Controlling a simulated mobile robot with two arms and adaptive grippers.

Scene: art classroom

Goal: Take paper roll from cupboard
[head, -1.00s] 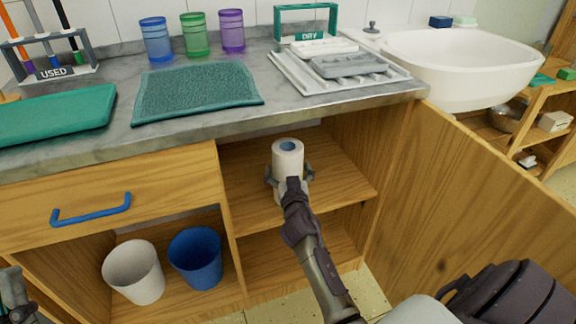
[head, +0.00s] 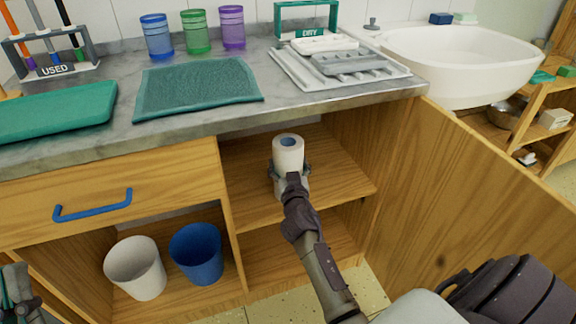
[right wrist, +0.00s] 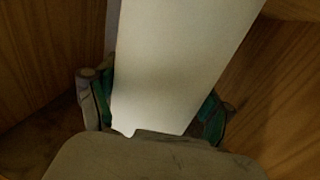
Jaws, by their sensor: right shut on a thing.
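The white paper roll (head: 288,153) stands upright on the upper shelf of the open wooden cupboard (head: 345,185), under the counter. Its blue-grey core opening shows on top. My right gripper (head: 291,175) reaches in from the front and is shut on the lower part of the roll. In the right wrist view the roll (right wrist: 185,60) fills the space between the green-padded fingers (right wrist: 160,105). My left gripper (head: 18,290) is at the lower left edge, partly cut off, away from the roll; its opening is unclear.
The cupboard door (head: 470,190) stands open at the right. The counter edge (head: 190,133) overhangs the shelf. A drawer (head: 120,180) with a blue handle is at the left. A white bin (head: 135,270) and a blue bin (head: 197,256) stand below it.

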